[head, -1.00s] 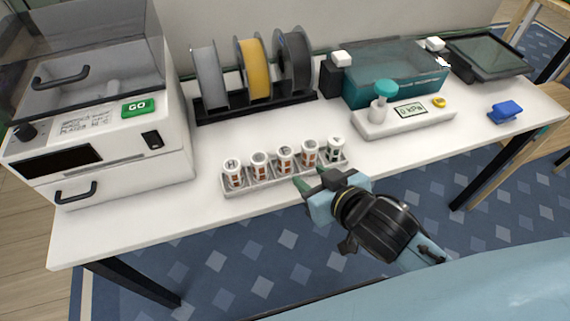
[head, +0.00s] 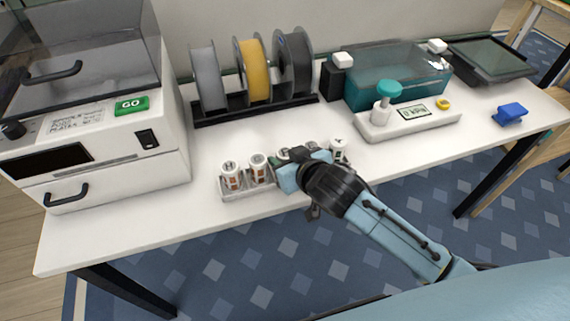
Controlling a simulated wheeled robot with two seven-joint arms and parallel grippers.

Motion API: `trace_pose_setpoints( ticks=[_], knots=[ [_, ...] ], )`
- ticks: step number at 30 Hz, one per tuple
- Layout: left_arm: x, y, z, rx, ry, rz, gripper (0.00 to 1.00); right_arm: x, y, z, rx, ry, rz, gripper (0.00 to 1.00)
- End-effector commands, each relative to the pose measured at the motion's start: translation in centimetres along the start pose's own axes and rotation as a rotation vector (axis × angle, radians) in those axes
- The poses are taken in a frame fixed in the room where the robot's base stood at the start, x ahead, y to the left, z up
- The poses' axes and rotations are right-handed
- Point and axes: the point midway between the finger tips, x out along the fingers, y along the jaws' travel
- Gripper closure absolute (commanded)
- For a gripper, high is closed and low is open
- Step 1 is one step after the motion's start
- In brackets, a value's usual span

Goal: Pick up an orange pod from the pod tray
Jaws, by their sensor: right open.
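The pod tray (head: 234,195) is a pale rack near the front edge of the white table. It holds a row of white pods with orange-brown marks and dark letters on top. Two pods at its left end show clearly, an H-marked pod (head: 231,175) and the one beside it (head: 259,168). A pod at the right end (head: 338,150) shows in part. My right gripper (head: 284,160) is over the middle of the row, with its fingers open around or close by the middle pods. It hides much of them, so I cannot tell if it touches one. My left gripper is not in view.
A white machine with a green GO button (head: 132,105) stands at the left. A spool rack (head: 213,117) is behind the tray. A pressure gauge base (head: 440,122), a teal box (head: 410,85) and a blue clip (head: 510,113) are at the right. The table between is clear.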

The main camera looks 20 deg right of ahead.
Motion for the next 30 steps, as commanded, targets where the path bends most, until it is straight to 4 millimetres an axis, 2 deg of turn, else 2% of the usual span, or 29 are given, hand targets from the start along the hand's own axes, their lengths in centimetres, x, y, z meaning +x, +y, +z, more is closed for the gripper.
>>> trace_pose_setpoints(
  ticks=[3, 10, 17, 25, 30],
  knots=[
    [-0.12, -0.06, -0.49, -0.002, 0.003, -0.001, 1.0, 0.59, -0.01, 0.03, 0.0, 0.0, 0.0, 0.59],
    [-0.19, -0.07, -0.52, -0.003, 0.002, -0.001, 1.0, 0.6, -0.01, -0.03, 0.001, 0.0, 0.0, 0.59],
    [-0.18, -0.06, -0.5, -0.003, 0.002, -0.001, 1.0, 0.59, -0.01, -0.05, 0.001, 0.001, 0.0, 0.87],
    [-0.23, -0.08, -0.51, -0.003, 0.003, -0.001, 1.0, 0.53, -0.01, -0.15, 0.001, 0.001, 0.0, 0.88],
    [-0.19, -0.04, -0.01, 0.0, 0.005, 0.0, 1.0, 0.14, 0.0, -0.91, 0.002, 0.002, 0.0, 0.88]
  ],
)
